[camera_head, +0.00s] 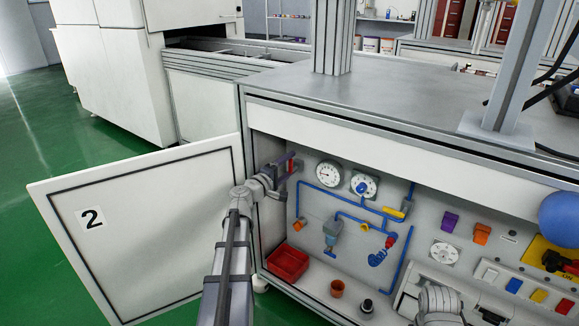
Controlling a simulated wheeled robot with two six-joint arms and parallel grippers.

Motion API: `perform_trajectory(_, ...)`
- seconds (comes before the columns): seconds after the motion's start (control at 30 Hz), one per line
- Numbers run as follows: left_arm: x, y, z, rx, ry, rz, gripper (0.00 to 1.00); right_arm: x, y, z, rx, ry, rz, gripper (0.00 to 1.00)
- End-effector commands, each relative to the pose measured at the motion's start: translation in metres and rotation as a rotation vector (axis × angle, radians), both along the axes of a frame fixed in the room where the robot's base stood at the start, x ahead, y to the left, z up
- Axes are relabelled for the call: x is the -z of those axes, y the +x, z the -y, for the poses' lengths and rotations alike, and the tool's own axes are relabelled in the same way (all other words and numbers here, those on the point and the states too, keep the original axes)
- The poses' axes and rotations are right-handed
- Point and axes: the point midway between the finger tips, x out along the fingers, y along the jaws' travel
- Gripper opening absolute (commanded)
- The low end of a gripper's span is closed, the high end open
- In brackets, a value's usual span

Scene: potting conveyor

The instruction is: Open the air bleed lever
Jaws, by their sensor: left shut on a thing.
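My left gripper (287,168) reaches into the open cabinet at its upper left. It is shut on a small red part (292,166) near the inner left wall, and its fingers partly hide that part. I cannot tell for certain which of the handles here is the air bleed lever. A yellow lever (394,212) sits on the blue piping to the right, apart from the gripper. A red-handled fitting (390,240) with a coiled blue hose is below it. An orange knob (299,224) is below the gripper. Part of my right arm shows at the bottom right; its gripper does not show.
The white door (150,225) marked 2 stands swung open to the left. The grey tabletop (400,95) is above.

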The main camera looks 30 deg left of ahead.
Motion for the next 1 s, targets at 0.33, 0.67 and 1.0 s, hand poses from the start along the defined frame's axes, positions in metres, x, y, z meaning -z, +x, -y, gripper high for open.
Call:
perform_trajectory(0.33, 0.0005, -0.0002, -0.0009, 0.000, -0.031, -0.003, 0.16, 0.0002, 0.0000, 0.0000, 0.000, 0.000, 0.000, 0.50)
perform_trajectory(0.67, 0.0004, -0.0002, -0.0010, -0.001, -0.031, -0.003, 0.79, 0.0002, 0.0000, 0.0000, 0.000, 0.000, 0.000, 0.50)
perform_trajectory(1.0, 0.0003, 0.0000, -0.0008, 0.000, -0.030, -0.003, 1.00, 0.0001, 0.0000, 0.0000, 0.000, 0.000, 0.000, 0.50)
